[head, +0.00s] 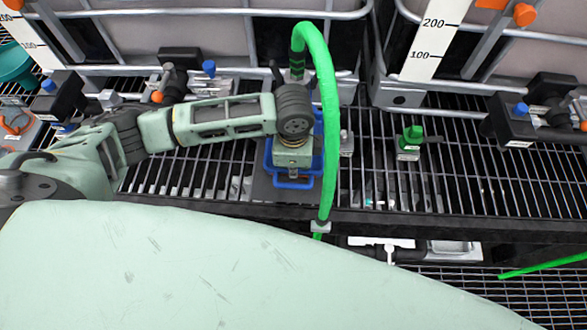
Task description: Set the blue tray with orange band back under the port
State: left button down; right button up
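A blue tray (293,184) lies on the dark grating shelf, under the upper end of a green hose. Only its rim and front handle show; no orange band is visible on it. My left gripper (293,174) points down over the tray from above. Its palm hides most of the tray's inside, and its fingers are too hidden to tell whether they are open, shut or touching the tray. The port is not clearly visible; the hose top and my wrist cover that area. My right gripper is out of view.
The green hose (328,120) arches up and hangs down just right of my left gripper. Large caged totes (200,40) stand behind, with black valves (515,120) at their fronts. A small green-handled valve (411,143) sits to the right. Open grating lies farther right.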

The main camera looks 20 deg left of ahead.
pick_arm(q)
jog(key=shift+f, duration=0.75)
jog(key=shift+w+f+p, duration=0.15)
jog(key=shift+f+p, duration=0.05)
jog(key=shift+p, duration=0.1)
jog(key=shift+f, duration=0.2)
jog(key=c, duration=2)
grip_release()
jog(key=shift+f, duration=0.1)
notch_tip(320, 180, up, 12)
jog(key=shift+r+b, duration=0.15)
jog(key=shift+b, duration=0.35)
